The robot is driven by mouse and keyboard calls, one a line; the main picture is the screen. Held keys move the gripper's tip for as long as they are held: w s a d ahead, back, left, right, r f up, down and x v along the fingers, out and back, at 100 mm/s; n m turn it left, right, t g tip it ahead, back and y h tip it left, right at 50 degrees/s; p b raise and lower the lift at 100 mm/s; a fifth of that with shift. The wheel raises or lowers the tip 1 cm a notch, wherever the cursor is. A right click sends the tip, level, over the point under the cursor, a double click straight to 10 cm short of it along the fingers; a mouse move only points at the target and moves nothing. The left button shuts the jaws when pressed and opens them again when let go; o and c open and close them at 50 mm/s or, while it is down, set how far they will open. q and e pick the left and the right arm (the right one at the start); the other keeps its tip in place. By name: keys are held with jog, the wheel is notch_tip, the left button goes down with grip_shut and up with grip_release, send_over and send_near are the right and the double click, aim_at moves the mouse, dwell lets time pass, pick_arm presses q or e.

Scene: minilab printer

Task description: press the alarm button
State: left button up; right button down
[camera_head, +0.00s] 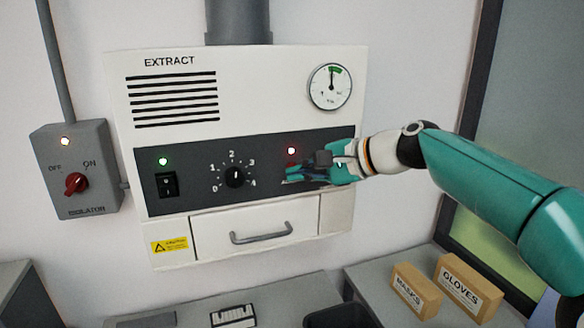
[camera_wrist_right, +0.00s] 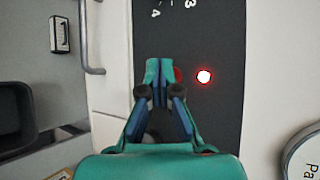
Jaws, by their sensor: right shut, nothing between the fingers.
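The extractor unit (camera_head: 280,75) hangs on the wall, with a dark control panel (camera_head: 200,150) across its middle. A red lamp (camera_head: 291,151) glows at the panel's right; it also shows in the right wrist view (camera_wrist_right: 204,76). Beside that lamp, a red round part, seemingly the alarm button (camera_wrist_right: 178,75), peeks out from behind my fingertips and is mostly hidden. My right gripper (camera_head: 287,174) is shut and empty, its tips over the panel just below the lamp in the head view. In the wrist view the fingertips (camera_wrist_right: 159,68) overlap the button; contact cannot be told. My left gripper is out of view.
On the panel are a green lamp (camera_head: 163,161), a rocker switch (camera_head: 167,184) and a numbered dial (camera_head: 235,177). A drawer handle (camera_head: 261,236) sticks out below. An isolator box (camera_head: 75,170) is at left. Masks (camera_head: 417,290) and gloves (camera_head: 468,288) boxes stand on the bench.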

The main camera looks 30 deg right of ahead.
jog(key=shift+w+d, duration=0.1)
jog(key=shift+w, duration=0.25)
dwell(0.7)
jog(key=shift+s, duration=0.15)
dwell(0.3)
jog(key=shift+s+a, duration=0.2)
jog(key=shift+s, duration=0.45)
jog(key=s+b, duration=0.1)
jog(key=s, duration=0.1)
jog(key=s+a+b, duration=0.1)
jog(key=s, duration=0.2)
jog(key=shift+w, duration=0.1)
dwell(0.6)
